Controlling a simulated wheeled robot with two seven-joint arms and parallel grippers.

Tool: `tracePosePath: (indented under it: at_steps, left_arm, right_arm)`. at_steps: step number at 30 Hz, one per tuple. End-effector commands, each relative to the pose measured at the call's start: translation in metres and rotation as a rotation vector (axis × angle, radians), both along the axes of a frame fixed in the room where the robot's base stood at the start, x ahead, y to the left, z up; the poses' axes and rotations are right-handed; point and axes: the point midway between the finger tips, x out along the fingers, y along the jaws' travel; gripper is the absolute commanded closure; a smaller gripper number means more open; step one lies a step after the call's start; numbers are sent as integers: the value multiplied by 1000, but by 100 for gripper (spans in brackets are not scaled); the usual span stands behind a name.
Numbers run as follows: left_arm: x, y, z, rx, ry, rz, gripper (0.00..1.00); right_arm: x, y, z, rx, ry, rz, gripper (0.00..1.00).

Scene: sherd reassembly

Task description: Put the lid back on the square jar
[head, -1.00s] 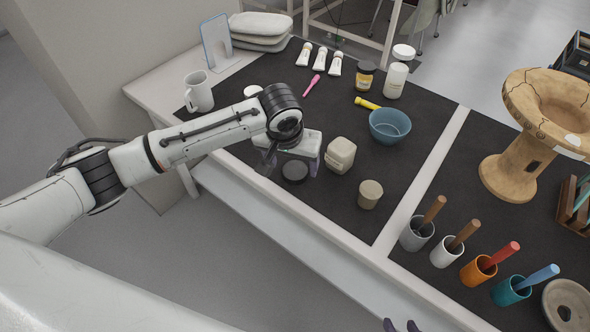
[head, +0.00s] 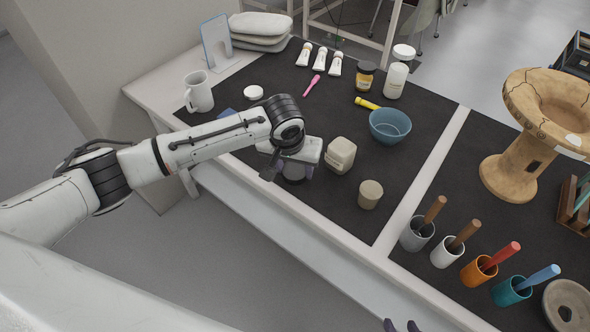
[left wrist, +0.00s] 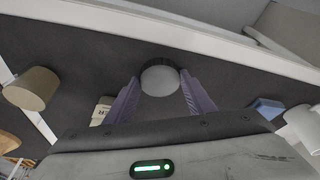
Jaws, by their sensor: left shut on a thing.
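The square jar (head: 340,155) is a cream, rounded-square container standing on the dark mat, just right of my left gripper (head: 294,173). Part of it shows behind a finger in the left wrist view (left wrist: 102,108). A round dark lid (left wrist: 160,78) with a ribbed rim and greyer top sits between my left gripper's purple fingers, which are shut on it. In the head view the lid (head: 295,178) is partly hidden by the hand; I cannot tell whether it is clear of the mat. My right gripper (head: 400,326) shows only fingertips at the bottom edge, apart and empty.
A beige round pot (head: 370,194) stands right of the jar, and a blue bowl (head: 390,126) behind it. A white mug (head: 198,92) and white disc (head: 253,92) are at the left. Several tool cups (head: 447,252) line the right mat's edge.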

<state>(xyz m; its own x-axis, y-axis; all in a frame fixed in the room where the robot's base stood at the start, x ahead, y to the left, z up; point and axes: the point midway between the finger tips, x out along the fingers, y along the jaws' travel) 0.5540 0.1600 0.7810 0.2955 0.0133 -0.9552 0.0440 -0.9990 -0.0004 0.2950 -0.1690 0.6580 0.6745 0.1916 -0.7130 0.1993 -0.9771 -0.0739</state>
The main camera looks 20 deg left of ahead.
Motion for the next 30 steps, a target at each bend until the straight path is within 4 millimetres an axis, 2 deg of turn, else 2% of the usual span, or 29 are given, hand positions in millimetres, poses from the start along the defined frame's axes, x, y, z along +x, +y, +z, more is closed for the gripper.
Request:
tracePosePath:
  at_steps: [5,8,18,21,25,30]
  left_arm:
    - [0,0,2,0,-1,0,71]
    - [1,0,11,-2,-3,-1,71]
    - [1,-1,76,-2,-4,-1,71]
    - [1,-1,89,-2,-1,-1,71]
    - [0,0,99,-1,-1,0,71]
    - [0,0,101,0,0,0,71]
  right_arm:
    - [0,0,0,0,0,0,66]
    - [0,0,1,0,0,0,66]
    - [0,0,3,0,0,0,66]
    - [0,0,3,0,0,0,66]
    - [0,0,3,0,0,0,66]
    - [0,0,3,0,0,0,66]
